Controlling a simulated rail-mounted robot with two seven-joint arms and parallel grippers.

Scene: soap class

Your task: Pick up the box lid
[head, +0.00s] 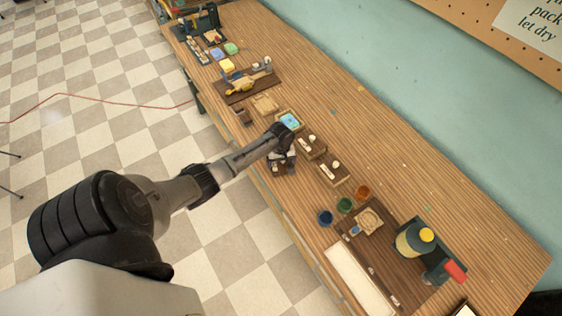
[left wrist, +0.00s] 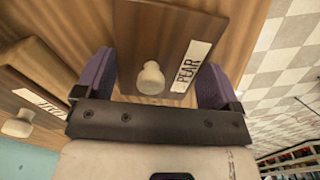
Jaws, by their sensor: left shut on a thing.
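The dark wooden box lid (left wrist: 130,30) with a pale round knob and a white "PEAR" label shows in the left wrist view. I cannot tell whether the lid touches the bench. An open box (head: 279,114) with something blue inside stands just behind the gripper. My right gripper is not in view.
Two similar wooden pieces with knobs and labels, one nearer the gripper (head: 318,153) and one farther right (head: 341,181), stand close by. Blue (head: 325,217), green (head: 344,205) and orange (head: 363,192) cups are farther right. The bench toward the wall is mostly clear.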

